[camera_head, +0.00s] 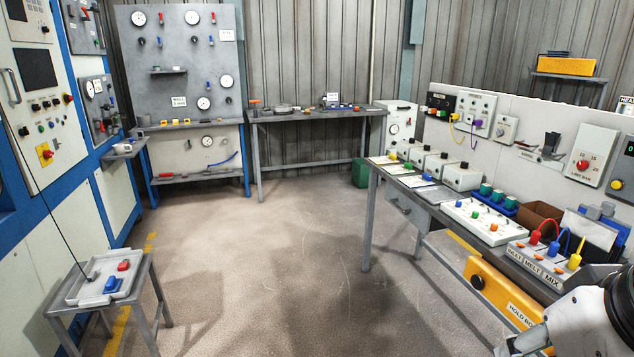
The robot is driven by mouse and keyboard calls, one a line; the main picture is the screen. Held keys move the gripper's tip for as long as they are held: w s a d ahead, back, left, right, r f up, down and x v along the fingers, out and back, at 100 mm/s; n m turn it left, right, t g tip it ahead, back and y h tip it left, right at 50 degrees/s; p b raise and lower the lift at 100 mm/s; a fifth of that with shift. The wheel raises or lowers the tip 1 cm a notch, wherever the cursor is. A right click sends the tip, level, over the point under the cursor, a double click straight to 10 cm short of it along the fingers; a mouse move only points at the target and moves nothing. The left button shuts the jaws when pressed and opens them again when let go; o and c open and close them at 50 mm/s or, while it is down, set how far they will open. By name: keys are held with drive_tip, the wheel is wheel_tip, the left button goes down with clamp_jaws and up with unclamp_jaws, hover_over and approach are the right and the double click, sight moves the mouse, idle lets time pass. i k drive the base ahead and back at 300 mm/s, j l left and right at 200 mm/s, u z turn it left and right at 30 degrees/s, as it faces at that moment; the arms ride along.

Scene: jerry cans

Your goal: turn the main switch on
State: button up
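A red rotary knob on a yellow plate (45,154) sits low on the white control cabinet (35,100) at the left. It looks like a main switch, but no label on it can be read and its position is too small to tell. Part of my arm (580,328) shows at the bottom right corner, far across the room from that cabinet. My gripper's fingertips do not show in the picture.
A small table (62,316) with a tray stands in front of the cabinet. A workbench (424,229) with several switch boxes runs along the right. A grey panel board (183,100) and a dark bench (350,112) stand at the back. The middle floor (255,250) is clear.

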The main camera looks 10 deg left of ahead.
sight(48, 153)
drive_tip(key=i+j+u, duration=0.1)
drive_tip(key=i+u, duration=0.25)
drive_tip(key=i, duration=0.6)
drive_tip(key=i+l+u, duration=0.15)
drive_tip(key=i+u, duration=0.2)
drive_tip(key=i, duration=0.55)
drive_tip(key=i+u, duration=0.3)
drive_tip(key=i, duration=0.2)
drive_tip(key=i+u, duration=0.3)
drive_tip(key=i, duration=0.25)
drive_tip(key=i+l+u, duration=0.3)
drive_tip(key=i, duration=0.15)
drive_tip(key=i+j+u, duration=0.1)
drive_tip(key=i+u, duration=0.55)
drive_tip(key=i, duration=0.2)
drive_tip(key=i+l+u, duration=0.15)
drive_tip(key=l+u, duration=0.3)
drive_tip(key=l, duration=0.75)
drive_tip(key=l+u, duration=0.45)
drive_tip(key=l, duration=0.75)
